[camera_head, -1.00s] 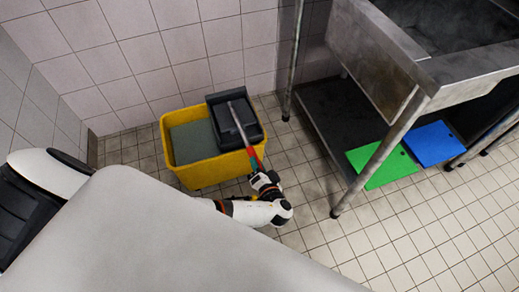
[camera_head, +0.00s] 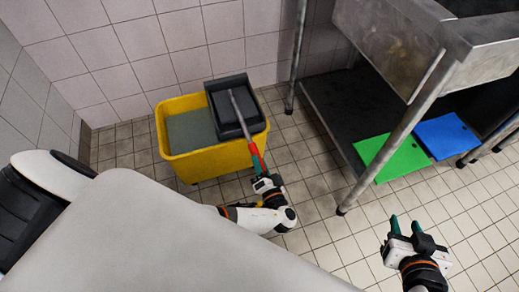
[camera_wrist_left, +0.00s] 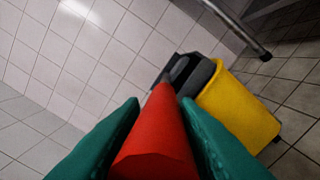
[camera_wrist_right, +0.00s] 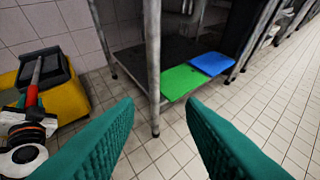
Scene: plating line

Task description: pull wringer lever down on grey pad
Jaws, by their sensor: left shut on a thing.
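The wringer (camera_head: 222,112) is dark grey and sits on the right end of a yellow bucket (camera_head: 205,167). Its lever (camera_head: 240,112) has a grey shaft and a red grip (camera_head: 258,160), slanting out toward me over the bucket's rim. My left gripper (camera_head: 262,177) is shut on the red grip; the left wrist view shows the grip (camera_wrist_left: 155,140) between the green fingers. A flat grey-green surface (camera_head: 192,132) lies inside the bucket; I cannot tell whether it is water or a pad. My right gripper (camera_head: 406,227) is open and empty, right of the bucket and apart from it.
A steel sink table (camera_head: 385,50) stands at the right, with a leg (camera_head: 375,160) between the bucket and my right gripper. Green (camera_head: 392,158) and blue (camera_head: 447,137) boards lie on its low shelf. Tiled walls close off the back and left. Floor at the lower right is clear.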

